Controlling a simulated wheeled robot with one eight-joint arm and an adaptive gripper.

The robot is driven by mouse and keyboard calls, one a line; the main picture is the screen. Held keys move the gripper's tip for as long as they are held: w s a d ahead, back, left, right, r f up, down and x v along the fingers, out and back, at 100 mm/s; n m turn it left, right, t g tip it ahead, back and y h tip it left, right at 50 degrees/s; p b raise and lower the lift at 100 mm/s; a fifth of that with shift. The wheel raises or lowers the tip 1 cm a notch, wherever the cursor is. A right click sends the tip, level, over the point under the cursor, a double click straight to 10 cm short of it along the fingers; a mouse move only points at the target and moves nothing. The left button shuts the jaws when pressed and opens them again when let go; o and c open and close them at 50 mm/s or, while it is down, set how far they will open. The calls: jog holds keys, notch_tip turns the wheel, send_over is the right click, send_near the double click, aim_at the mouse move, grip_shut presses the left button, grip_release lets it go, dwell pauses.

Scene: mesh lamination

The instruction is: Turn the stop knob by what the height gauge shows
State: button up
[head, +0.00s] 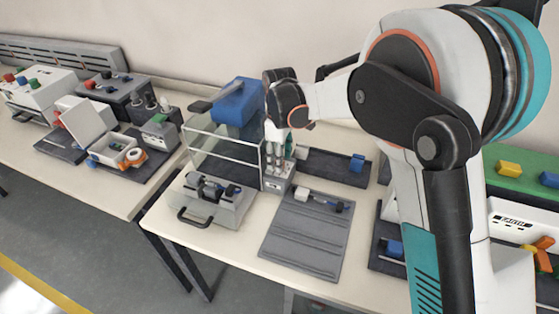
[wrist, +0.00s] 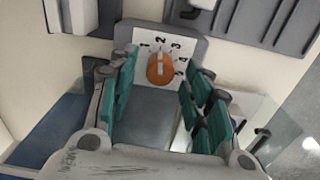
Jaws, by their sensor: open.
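In the wrist view, the orange stop knob (wrist: 160,68) sits on a white plate (wrist: 142,62) numbered 1 to 5. Its pale pointer bar is upright in the picture, at about the 2. My gripper (wrist: 163,76) is open, with teal finger pads left and right of the knob and gaps on both sides. In the head view my gripper (head: 287,160) points down over the small grey unit (head: 276,183) beside the clear-walled press; the knob is hidden there. I cannot tell for sure which item is the height gauge, and no gauge reading is legible.
The press has a blue head (head: 235,103) and a clear guard (head: 222,147). A grey tray with a handle (head: 205,214) stands at its front. A grooved grey mat (head: 305,240) holds a white and blue item (head: 322,200). A dark tray (head: 330,167) with a blue block lies behind.

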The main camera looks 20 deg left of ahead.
jog(key=shift+f, duration=0.3)
grip_shut()
jog(key=shift+m+p, duration=0.7)
jog(key=shift+m, duration=2.4)
